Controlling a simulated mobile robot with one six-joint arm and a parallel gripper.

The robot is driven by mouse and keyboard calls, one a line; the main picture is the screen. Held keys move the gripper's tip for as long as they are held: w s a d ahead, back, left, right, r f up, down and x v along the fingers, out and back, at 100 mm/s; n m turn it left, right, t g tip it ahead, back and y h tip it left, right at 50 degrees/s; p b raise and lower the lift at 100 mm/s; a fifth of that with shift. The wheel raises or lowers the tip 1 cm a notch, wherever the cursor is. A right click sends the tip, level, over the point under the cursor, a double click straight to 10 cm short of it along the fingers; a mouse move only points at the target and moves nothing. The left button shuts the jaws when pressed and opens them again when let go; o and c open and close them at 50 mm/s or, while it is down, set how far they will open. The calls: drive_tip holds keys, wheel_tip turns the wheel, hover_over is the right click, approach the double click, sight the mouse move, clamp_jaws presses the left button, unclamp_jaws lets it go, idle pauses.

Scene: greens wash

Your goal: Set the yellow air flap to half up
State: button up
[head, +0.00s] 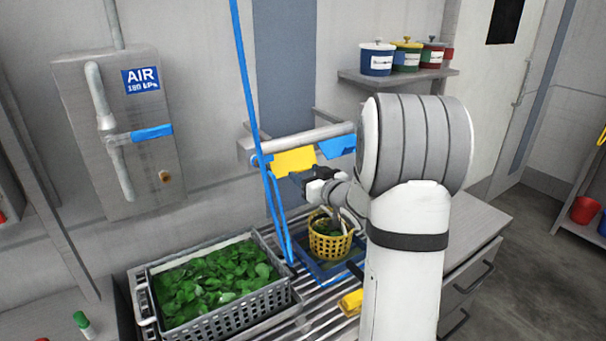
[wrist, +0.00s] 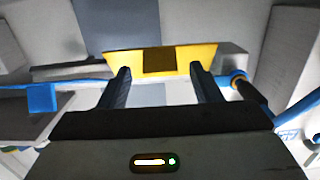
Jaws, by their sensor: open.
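The yellow air flap (head: 294,161) hangs at the grey horizontal bar on the wall, between blue parts. In the head view it looks tilted. In the wrist view the flap (wrist: 125,58) lies across the top centre, just beyond my fingertips, with a darker square at its middle. My gripper (head: 298,178) is at the flap's lower edge in the head view. In the wrist view my gripper (wrist: 160,72) is open, its two dark fingers apart with nothing held between them. Whether a fingertip touches the flap I cannot tell.
A blue flap (head: 337,147) sits right of the yellow one. A blue hose (head: 245,85) hangs close on the left. Below are a yellow basket (head: 330,243) and a grey crate (head: 228,322) of greens. An AIR box (head: 130,185) is on the left wall.

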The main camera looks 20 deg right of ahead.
drive_tip(key=b+v, duration=0.1)
drive_tip(key=v, duration=0.5)
idle(0.4)
drive_tip(key=s+a+f+g+h, duration=0.1)
drive_tip(key=s+a+g, duration=0.3)
drive_tip(key=s, duration=0.5)
drive_tip(key=s+a+f+m+g+h, duration=0.1)
drive_tip(key=s+a+f+g, duration=0.1)
drive_tip(key=s+a+g, duration=0.3)
drive_tip(key=s+a+f+m+g+h, duration=0.1)
drive_tip(key=s+a+g, duration=0.3)
drive_tip(key=s, duration=1)
drive_tip(key=a, duration=0.2)
drive_tip(key=shift+a+f+g, duration=0.3)
drive_tip(key=shift+a+g, duration=0.05)
drive_tip(key=shift+g, duration=0.05)
